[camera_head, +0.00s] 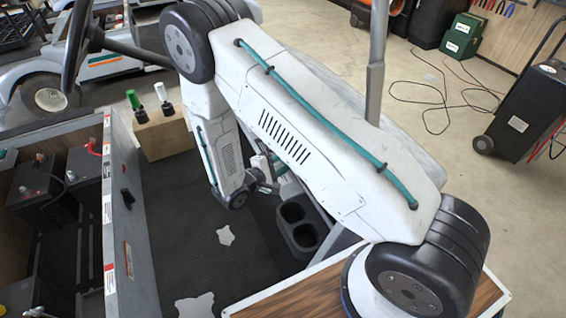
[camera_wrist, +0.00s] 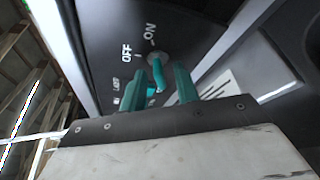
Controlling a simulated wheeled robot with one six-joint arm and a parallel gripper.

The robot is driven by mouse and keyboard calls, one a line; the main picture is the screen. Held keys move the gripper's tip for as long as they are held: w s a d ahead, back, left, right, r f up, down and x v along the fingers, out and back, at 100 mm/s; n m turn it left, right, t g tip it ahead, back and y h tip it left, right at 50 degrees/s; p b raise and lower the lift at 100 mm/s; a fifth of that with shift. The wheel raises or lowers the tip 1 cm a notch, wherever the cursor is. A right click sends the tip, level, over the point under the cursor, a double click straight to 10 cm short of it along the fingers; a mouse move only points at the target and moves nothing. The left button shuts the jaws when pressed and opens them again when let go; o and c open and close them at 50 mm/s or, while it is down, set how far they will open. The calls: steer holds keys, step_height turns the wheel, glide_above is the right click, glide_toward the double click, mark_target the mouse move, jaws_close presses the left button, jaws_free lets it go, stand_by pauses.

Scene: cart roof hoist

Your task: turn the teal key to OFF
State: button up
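The teal key (camera_wrist: 157,76) sits in a round metal lock on a dark panel (camera_wrist: 105,30) in the wrist view. White ON and OFF labels are printed above and to the left of the lock, with smaller lettering further down. My gripper (camera_wrist: 160,73) has its two teal fingers on either side of the key. They stand apart, with gaps visible between them and the key. I cannot tell which label the key points at. In the head view my gripper (camera_head: 268,172) is small and partly hidden by my arm; the key is not discernible there.
Black cup holders (camera_head: 298,222) stand close below my gripper in the head view. A cart bed with batteries (camera_head: 90,170) lies left, and a wooden block with green and white bottles (camera_head: 160,135) stands behind. A grey post (camera_head: 375,70) rises behind my arm.

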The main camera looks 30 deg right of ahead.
steer(key=shift+d, duration=0.1)
jaws_close()
stand_by(0.3)
steer(key=n+g, duration=0.1)
steer(key=n, duration=0.1)
steer(key=n+g+y, duration=0.1)
steer(key=n, duration=0.1)
steer(key=shift+w+r+g, duration=0.1)
steer(key=shift+w+g, duration=0.05)
steer(key=shift+g, duration=0.25)
steer(key=n+g, duration=0.2)
steer(key=n, duration=0.2)
steer(key=shift+w+g, duration=0.1)
steer(key=shift+g, duration=0.2)
steer(key=shift+n, duration=0.3)
jaws_free()
